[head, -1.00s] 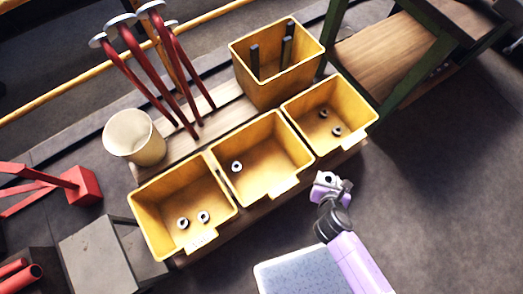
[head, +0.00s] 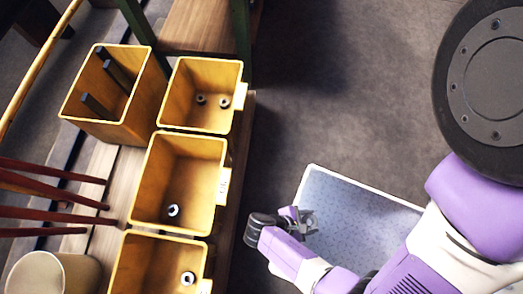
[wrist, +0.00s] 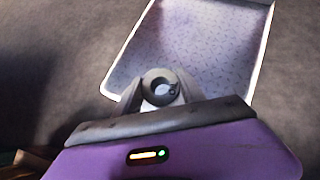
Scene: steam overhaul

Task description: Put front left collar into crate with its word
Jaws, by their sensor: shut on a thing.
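My gripper (head: 308,222) is by the left edge of a pale tray in the head view. In the wrist view my gripper (wrist: 160,92) is shut on a grey ring-shaped collar (wrist: 160,86), its hole facing the camera. Three yellow crates stand in a row to the left: the far crate (head: 163,97) holds two collars (head: 212,101), the middle crate (head: 149,172) holds one collar (head: 173,210), and the near crate (head: 124,266), cut off by the frame, shows one collar (head: 187,278). The middle crate has a label (head: 223,186) whose word is too small to read surely.
The pale speckled tray (head: 350,205) appears empty where visible. A deeper yellow bin (head: 130,115) holds dark bars. Red rods (head: 50,190) and a cream bucket (head: 50,275) are at left. Open floor (head: 330,90) lies between the crates and my arm.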

